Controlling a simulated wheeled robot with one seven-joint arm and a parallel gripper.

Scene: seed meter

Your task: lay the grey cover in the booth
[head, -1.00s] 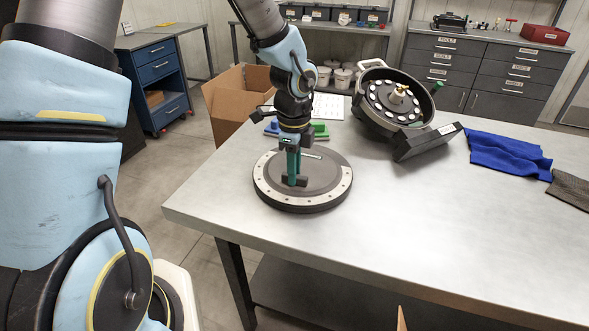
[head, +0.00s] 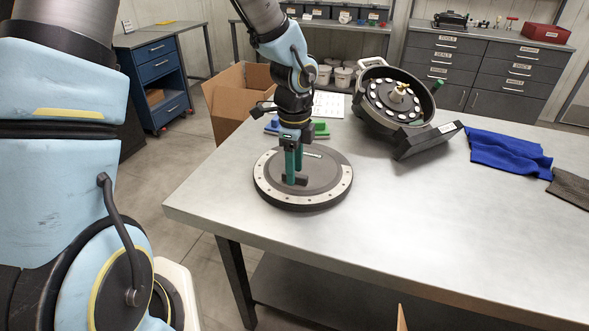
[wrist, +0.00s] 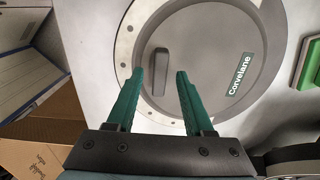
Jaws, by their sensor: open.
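The grey cover (head: 325,175) is a round dark grey disc with a pale, dotted rim, lying flat on the table. I cannot make out which thing is the booth.
A tilted round seed meter housing (head: 375,120) with white discs stands behind, on a dark block (head: 425,143). A blue cloth (head: 505,155) lies at right. Blue and green parts (head: 320,129) lie behind my gripper. A cardboard box (head: 232,95) stands beyond the table. The table's front right is clear.

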